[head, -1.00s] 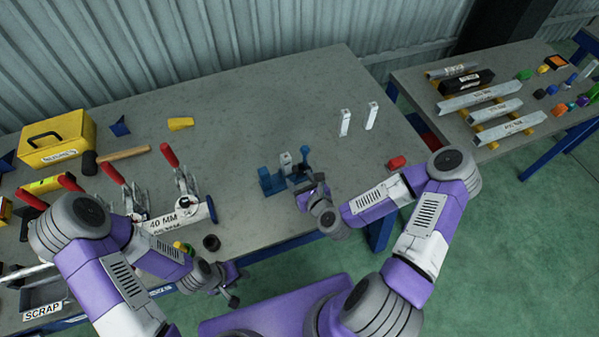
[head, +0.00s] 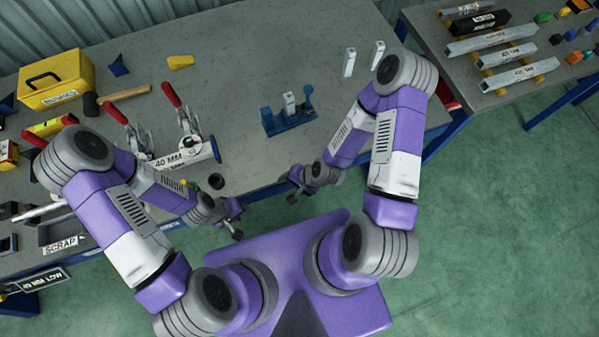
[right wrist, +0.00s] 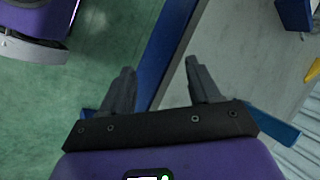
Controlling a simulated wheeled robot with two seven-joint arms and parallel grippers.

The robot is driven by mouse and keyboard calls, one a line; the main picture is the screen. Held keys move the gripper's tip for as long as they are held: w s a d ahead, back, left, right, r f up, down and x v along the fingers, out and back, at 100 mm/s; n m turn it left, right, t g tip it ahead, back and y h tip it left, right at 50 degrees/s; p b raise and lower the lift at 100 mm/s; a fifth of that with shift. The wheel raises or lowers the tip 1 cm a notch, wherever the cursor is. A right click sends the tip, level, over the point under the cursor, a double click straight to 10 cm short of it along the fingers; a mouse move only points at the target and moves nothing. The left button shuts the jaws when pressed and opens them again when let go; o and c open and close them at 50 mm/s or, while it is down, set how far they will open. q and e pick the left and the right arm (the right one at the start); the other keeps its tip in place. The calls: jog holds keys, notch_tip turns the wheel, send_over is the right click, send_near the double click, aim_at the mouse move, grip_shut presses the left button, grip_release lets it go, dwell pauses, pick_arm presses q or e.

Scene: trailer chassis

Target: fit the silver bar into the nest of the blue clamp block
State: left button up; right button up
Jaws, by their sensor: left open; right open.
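The blue clamp block (head: 270,126) stands on the workbench in the head view. A silver bar (head: 289,104) stands upright in it, between its blue uprights; how deep it sits is too small to tell. My right gripper (head: 294,185) is open, near the bench's front edge and apart from the block. In the right wrist view its two fingers (right wrist: 160,68) are spread with nothing between them. My left gripper (head: 236,220) is open and empty at the front edge, left of the right one and apart from the block.
Two more silver bars (head: 349,62) stand upright at the back right of the bench. Toggle clamps with red handles (head: 171,94), a hammer (head: 124,94) and a yellow box (head: 55,79) are on the left. The bench (head: 235,80) is clear behind the block.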

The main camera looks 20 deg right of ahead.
jog(key=s+n, duration=0.1)
jog(key=n, duration=0.1)
jog(key=s+d+n+g, duration=0.1)
jog(key=n, duration=0.1)
jog(key=s+f+n+g, duration=0.1)
jog(key=s+n, duration=0.1)
jog(key=shift+d+n+h, duration=0.15)
jog(key=shift+n+h, duration=0.25)
notch_tip(320, 180, down, 6)
jog(key=b, duration=0.6)
